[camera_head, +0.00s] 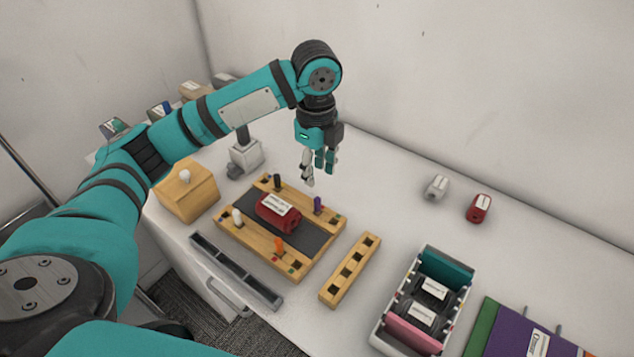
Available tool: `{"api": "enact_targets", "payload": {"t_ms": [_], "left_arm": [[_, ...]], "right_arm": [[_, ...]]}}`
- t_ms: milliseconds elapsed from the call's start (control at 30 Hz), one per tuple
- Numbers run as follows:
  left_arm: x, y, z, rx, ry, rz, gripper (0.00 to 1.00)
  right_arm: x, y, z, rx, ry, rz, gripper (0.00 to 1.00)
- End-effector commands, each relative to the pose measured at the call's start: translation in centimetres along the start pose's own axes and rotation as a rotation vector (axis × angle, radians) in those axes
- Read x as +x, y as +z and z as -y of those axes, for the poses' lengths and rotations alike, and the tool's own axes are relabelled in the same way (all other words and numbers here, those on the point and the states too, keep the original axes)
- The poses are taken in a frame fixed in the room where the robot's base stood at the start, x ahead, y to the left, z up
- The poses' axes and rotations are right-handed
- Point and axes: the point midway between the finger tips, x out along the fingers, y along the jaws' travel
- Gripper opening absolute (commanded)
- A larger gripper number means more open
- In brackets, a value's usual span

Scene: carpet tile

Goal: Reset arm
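My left arm reaches in from the left and bends down at its wrist. My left gripper (317,175) points downward above the back right of a wooden fixture (310,262). Its fingers are apart, with nothing visible between them. A red block with a white label (277,211) sits on the dark middle of the fixture, below and left of the gripper, not touching it. White, black, purple and orange pegs stand around the block. My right gripper is not in view.
A wooden box with a white knob (187,190) stands left of the fixture. A slotted wooden bar (351,270), a dark tray (235,270) and a white rack (467,293) lie nearby. Grey (437,187) and red (479,208) items lie right. The back right table is mostly clear before the wall.

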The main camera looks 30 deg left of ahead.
Motion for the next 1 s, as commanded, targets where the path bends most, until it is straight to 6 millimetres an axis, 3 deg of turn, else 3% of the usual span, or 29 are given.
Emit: {"api": "enact_targets", "payload": {"t_ms": [567,1000], "left_arm": [[-0.5,0.0,0.0,0.001,0.001,0.0,0.37],[-7.3,0.0,0.1,0.0,0.001,0.0,0.37]], "right_arm": [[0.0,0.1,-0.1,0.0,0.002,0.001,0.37],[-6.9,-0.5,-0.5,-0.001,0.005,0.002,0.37]]}}
